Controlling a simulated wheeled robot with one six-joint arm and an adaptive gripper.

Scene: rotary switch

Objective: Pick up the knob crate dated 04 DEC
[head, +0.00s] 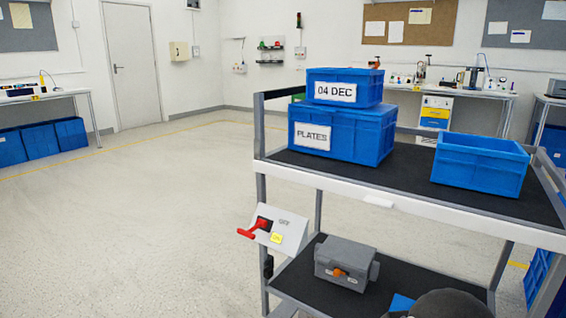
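A small blue crate (364,87) bears a white label reading "04 DEC" (335,92). It sits on top of a larger blue crate (372,137) labelled "PLATES", on the left part of the cart's top shelf. Its contents are hidden from this angle. My gripper is not in view. A dark rounded shape at the bottom edge, right of centre, may be part of my arm; I cannot tell.
The cart (400,209) has a dark top shelf with an open blue crate (478,175) at right. A panel with a red handle (260,228) hangs at its left. A grey box with an orange knob (342,262) stands on the lower shelf. Floor at left is clear.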

